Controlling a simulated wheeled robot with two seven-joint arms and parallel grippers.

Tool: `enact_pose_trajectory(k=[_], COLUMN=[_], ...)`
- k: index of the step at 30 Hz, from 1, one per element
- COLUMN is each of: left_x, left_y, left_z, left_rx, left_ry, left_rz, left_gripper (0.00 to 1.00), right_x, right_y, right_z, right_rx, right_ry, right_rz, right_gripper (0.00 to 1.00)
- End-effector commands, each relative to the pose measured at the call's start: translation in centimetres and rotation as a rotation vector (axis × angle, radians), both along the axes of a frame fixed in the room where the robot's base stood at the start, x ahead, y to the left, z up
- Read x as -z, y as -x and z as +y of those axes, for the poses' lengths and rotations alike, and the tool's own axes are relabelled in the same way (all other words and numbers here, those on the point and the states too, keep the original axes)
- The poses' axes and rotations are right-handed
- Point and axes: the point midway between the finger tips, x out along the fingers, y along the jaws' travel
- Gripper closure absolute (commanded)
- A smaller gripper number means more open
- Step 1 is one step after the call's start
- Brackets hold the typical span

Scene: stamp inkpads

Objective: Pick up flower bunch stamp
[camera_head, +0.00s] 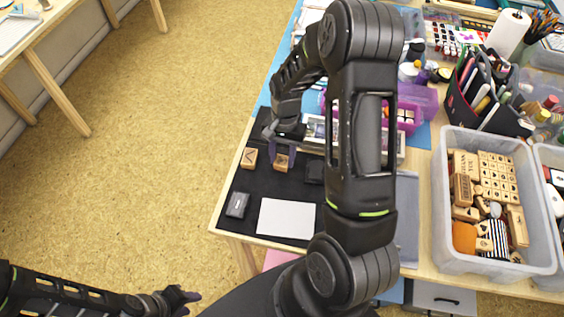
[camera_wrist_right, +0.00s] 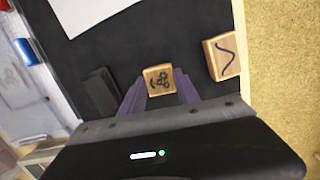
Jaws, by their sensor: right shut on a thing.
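The flower bunch stamp (camera_wrist_right: 158,79) is a small wooden block with a black floral drawing on its face. In the right wrist view it sits between the two purple fingers of my right gripper (camera_wrist_right: 160,88), which is shut on it. In the head view the stamp (camera_head: 281,165) shows at the tip of my right gripper (camera_head: 284,152), over the black mat (camera_head: 262,186); I cannot tell whether it is clear of the mat. My left gripper (camera_head: 185,296) is low at the left, away from the table, its fingers too small to judge.
Another wooden stamp (camera_head: 249,158) with a check-like mark lies beside it. A grey inkpad (camera_head: 237,205), white paper (camera_head: 286,218) and a dark pad (camera_head: 314,172) are on the mat. A clear bin (camera_head: 446,232) of stamps stands right. My right arm hides part of the table.

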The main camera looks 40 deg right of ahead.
Motion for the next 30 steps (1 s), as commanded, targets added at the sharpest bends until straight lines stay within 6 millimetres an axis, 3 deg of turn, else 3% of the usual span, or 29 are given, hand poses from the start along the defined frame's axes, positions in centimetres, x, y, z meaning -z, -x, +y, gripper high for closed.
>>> enact_pose_trajectory(k=[9, 19, 23, 30], left_x=[0.0, 0.1, 0.4, 1.0], left_y=[0.0, 0.0, 0.0, -0.1], left_z=[0.0, 0.0, 0.0, -0.1], left_rx=[0.000, 0.000, 0.001, 0.001], left_ry=[0.000, 0.000, 0.001, 0.002], left_rz=[0.000, 0.000, -0.001, -0.004], left_gripper=[0.64, 0.64, 0.64, 0.64], right_x=[0.0, -0.5, -2.1, -6.7], right_y=[0.0, -0.1, -0.1, -0.1], right_z=[0.0, 0.0, 0.0, 0.0], right_rx=[0.000, -0.001, -0.001, -0.002], right_ry=[0.000, 0.000, 0.001, 0.001], right_rz=[0.000, -0.002, -0.003, -0.005], right_gripper=[1.00, 1.00, 1.00, 1.00])
